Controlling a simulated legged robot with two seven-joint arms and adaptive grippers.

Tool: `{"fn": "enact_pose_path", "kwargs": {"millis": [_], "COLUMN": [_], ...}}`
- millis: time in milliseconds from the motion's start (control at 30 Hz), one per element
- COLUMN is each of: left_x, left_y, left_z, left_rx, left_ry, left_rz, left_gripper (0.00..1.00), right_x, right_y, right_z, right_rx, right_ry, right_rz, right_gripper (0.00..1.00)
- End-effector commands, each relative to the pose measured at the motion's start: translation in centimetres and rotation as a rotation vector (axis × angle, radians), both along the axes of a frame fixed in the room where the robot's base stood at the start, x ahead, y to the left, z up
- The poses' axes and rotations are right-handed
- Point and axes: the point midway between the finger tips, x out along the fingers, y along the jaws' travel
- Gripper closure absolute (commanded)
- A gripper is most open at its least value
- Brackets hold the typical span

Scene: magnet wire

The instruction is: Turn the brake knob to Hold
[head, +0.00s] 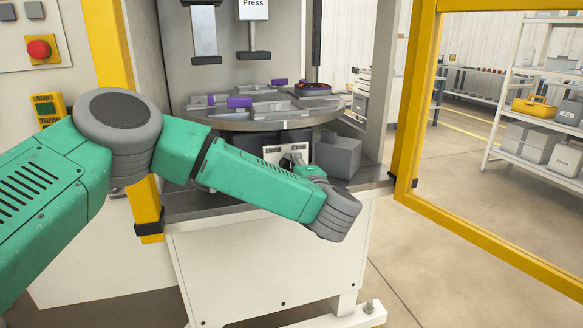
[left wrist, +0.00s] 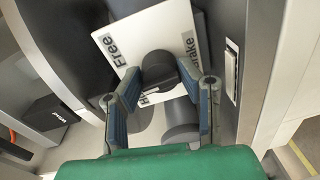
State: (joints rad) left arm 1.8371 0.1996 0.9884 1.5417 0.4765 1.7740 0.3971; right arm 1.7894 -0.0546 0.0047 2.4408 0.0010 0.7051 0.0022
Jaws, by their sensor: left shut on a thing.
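The brake knob (left wrist: 160,68) is dark and sits on a white label plate (left wrist: 122,48) in the left wrist view. The plate reads "Free" at its left and "Brake" at its right; a lower label is mostly covered. My left gripper (left wrist: 160,92) has its blue-padded fingers on both sides of the knob and is shut on it. I cannot tell exactly which label the knob points to. In the head view, the label plate (head: 272,154) shows under the round table, and my left arm hides much of the gripper and knob. My right gripper is not in view.
The round turntable (head: 240,124) with grey fixtures and purple pieces is just above my left wrist. A grey box (head: 338,156) stands right of the plate. A yellow frame (head: 412,120) bounds the right side. A red stop button (head: 39,49) is at upper left.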

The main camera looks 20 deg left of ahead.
Motion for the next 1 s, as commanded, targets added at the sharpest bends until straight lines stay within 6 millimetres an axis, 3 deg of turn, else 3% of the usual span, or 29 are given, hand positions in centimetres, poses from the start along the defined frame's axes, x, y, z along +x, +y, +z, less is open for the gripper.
{"fn": "enact_pose_path", "kwargs": {"millis": [500,1000], "left_x": [-0.2,-0.2], "left_y": [-0.1,-0.1], "left_z": [-0.8,-0.9], "left_rx": [-0.371,-0.526], "left_ry": [-0.234,-0.337], "left_rz": [-0.002,0.000], "left_gripper": [0.97,0.97], "right_x": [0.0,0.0], "right_y": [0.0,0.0], "right_z": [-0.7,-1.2], "right_rx": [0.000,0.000], "right_ry": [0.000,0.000], "right_rz": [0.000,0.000], "right_gripper": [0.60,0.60]}}
